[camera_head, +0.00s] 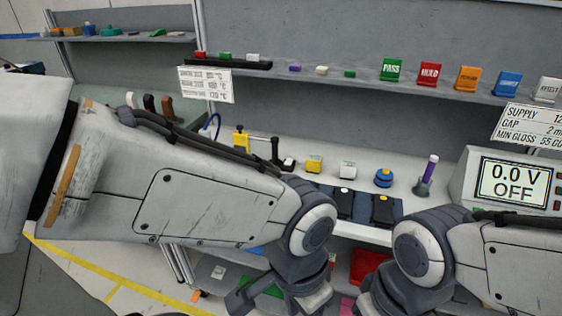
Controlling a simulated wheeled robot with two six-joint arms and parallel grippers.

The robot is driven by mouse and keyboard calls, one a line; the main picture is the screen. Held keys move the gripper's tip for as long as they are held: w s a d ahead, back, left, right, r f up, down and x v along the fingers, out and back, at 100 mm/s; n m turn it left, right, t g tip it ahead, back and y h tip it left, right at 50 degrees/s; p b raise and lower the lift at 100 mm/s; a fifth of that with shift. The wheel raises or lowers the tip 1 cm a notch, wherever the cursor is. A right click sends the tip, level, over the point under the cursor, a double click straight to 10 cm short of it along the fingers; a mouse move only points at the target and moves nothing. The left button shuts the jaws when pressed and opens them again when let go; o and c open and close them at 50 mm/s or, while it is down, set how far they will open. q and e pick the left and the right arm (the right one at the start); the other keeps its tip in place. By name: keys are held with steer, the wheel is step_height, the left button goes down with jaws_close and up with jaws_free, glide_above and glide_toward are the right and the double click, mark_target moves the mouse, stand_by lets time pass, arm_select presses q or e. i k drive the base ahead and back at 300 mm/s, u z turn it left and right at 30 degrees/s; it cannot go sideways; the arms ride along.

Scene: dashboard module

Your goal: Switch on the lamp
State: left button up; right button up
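I cannot pick out a lamp for certain in the head view. A power supply unit (468,180) stands at the right of the bench, and its display (514,182) reads 0.0 V OFF. My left gripper (282,300) points down in front of the bench at the bottom edge. My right gripper (382,302) is to its right, also low. Both grippers are cut off by the frame, so their finger opening is unclear. I see nothing held in either.
Two dark blocks with a white and a yellow button (383,208) sit on the bench behind my wrists. Coloured label stands (429,75) line the upper shelf. A red bin (368,266) is below.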

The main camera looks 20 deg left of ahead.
mark_target(289, 160)
steer(key=u, duration=0.05)
steer(key=i, duration=0.95)
